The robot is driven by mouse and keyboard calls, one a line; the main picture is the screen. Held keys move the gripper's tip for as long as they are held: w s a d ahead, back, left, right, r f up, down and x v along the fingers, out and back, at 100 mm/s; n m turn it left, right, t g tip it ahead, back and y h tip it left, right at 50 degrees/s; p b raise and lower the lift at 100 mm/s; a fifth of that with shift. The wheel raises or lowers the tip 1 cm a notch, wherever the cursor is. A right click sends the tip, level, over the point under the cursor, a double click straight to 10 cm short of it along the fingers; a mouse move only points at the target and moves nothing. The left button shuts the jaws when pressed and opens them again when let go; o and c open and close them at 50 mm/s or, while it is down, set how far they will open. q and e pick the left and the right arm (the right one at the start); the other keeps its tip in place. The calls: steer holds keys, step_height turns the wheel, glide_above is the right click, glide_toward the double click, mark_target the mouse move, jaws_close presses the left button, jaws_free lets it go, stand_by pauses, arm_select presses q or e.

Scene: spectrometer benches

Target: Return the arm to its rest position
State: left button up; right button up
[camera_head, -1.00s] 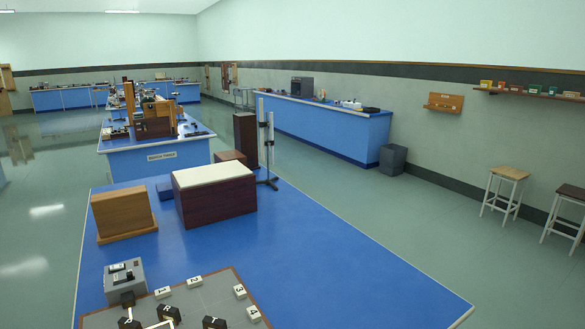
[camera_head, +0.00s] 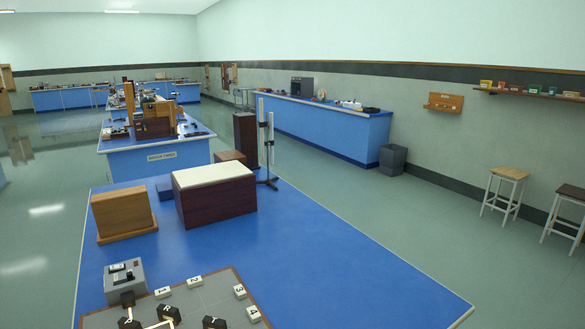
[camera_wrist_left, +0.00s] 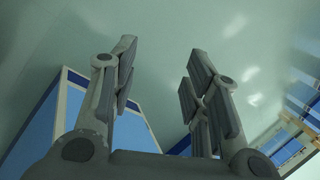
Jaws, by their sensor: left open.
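My left gripper (camera_wrist_left: 158,85) shows in the left wrist view with its two grey fingers spread wide apart and nothing between them. Behind the fingers are the greenish floor (camera_wrist_left: 160,25) and parts of blue-and-white furniture, seen at a tilt. Neither gripper and neither arm shows in the head view. My right gripper is in no view.
The blue bench (camera_head: 300,250) has a wide bare area at right. On it stand a wooden box (camera_head: 123,213), a dark red box with a white top (camera_head: 214,193), a grey device (camera_head: 124,279) and a grey board (camera_head: 205,297) with numbered tags. Stools (camera_head: 505,190) stand right.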

arm_select(q)
steer(key=s+d+f+n+h, duration=0.1)
steer(key=d+f, duration=0.3)
steer(key=d, duration=1.3)
steer(key=s+d+f+h, duration=0.1)
steer(key=d+f+h, duration=0.2)
steer(key=d, duration=1.5)
steer(key=shift+s+f+n+h+b, duration=0.2)
steer(key=shift+f+n+h+b, duration=0.2)
steer(key=shift+f, duration=0.5)
